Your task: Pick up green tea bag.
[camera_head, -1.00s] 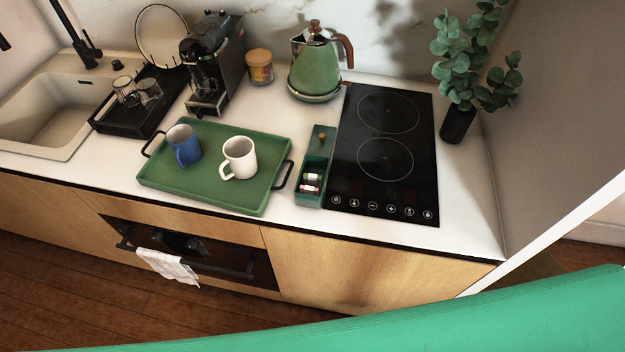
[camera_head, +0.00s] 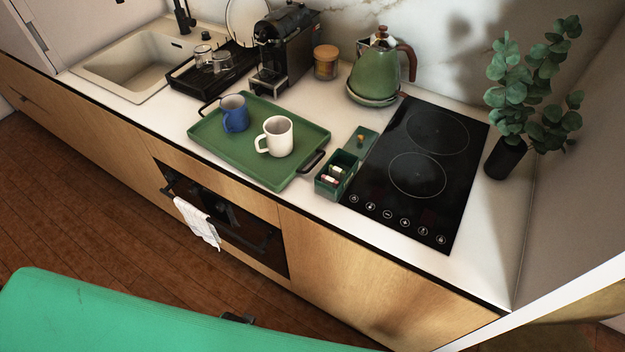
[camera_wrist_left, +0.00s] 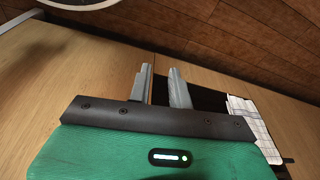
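A small green tea box (camera_head: 323,188) stands on the counter between the tray and the hob, with its lid (camera_head: 366,133) open toward the back. Small rolled or packed items (camera_head: 331,180) with white and reddish parts lie in its front compartment. They are too small to tell which is the green tea bag. My left gripper (camera_wrist_left: 159,70) shows in the left wrist view with its two fingers apart and nothing between them. It is in front of the wooden cabinet fronts, away from the box. My right gripper is not in view.
A green tray (camera_head: 207,136) holds a blue mug (camera_head: 234,116) and a white mug (camera_head: 278,138) left of the box. The black hob (camera_head: 440,205) is to its right, and a green kettle (camera_head: 376,75) stands behind. A towel (camera_head: 196,222) hangs on the oven handle.

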